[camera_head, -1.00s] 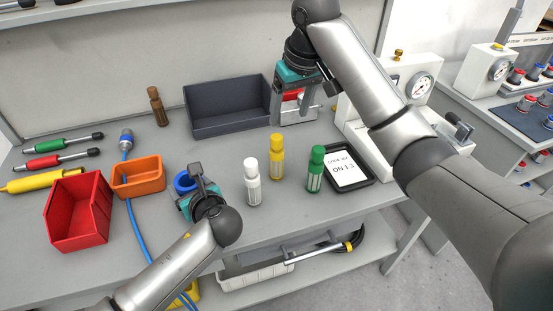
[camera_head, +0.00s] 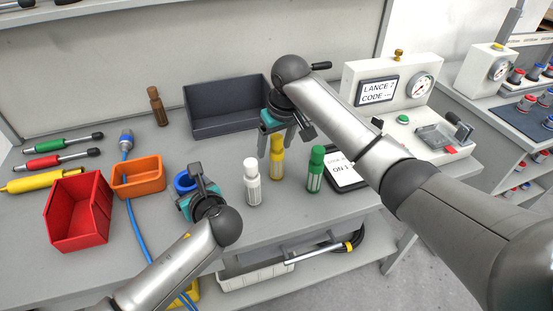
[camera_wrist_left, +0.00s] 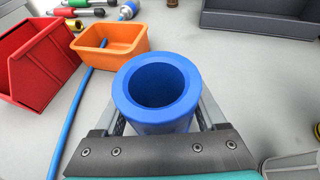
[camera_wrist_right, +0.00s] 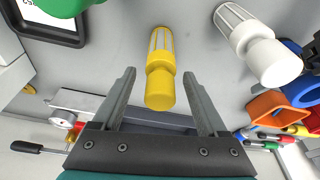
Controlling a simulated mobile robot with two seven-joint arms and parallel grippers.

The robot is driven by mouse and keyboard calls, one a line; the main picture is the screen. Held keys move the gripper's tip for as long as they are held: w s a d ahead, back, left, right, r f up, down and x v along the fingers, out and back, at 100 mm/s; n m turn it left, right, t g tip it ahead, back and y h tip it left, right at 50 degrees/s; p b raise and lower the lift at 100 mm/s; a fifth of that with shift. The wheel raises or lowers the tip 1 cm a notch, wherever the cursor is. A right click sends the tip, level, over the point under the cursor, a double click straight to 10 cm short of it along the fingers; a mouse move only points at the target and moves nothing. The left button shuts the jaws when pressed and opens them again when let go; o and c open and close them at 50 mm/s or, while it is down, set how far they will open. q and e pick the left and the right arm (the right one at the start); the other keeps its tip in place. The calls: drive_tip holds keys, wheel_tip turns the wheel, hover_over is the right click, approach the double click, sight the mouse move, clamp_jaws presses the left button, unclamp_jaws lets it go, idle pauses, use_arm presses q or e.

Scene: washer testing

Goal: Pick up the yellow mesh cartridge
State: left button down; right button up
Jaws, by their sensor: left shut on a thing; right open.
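The yellow mesh cartridge (camera_head: 276,160) stands upright on the bench between the white cartridge (camera_head: 252,183) and the green cartridge (camera_head: 315,170). My right gripper (camera_head: 279,140) is open above and around the top of the yellow cartridge. In the right wrist view the yellow cartridge (camera_wrist_right: 160,75) lies between the spread fingers (camera_wrist_right: 160,92), with gaps on both sides. My left gripper (camera_head: 190,184) is shut on a blue ring-shaped cup (camera_wrist_left: 156,90), at the left of the white cartridge. The cup's lower part is hidden in the left wrist view.
A dark grey bin (camera_head: 228,110) stands behind the cartridges. A tablet (camera_head: 345,172) lies right of the green cartridge, partly hidden by my arm. An orange bin (camera_head: 138,178) and a red bin (camera_head: 80,212) are at left. A tester with a gauge (camera_head: 392,95) stands at right.

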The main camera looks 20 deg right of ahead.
drive_tip(key=shift+w+f, duration=0.1)
drive_tip(key=shift+f, duration=0.2)
drive_tip(key=shift+c, duration=0.4)
clamp_jaws()
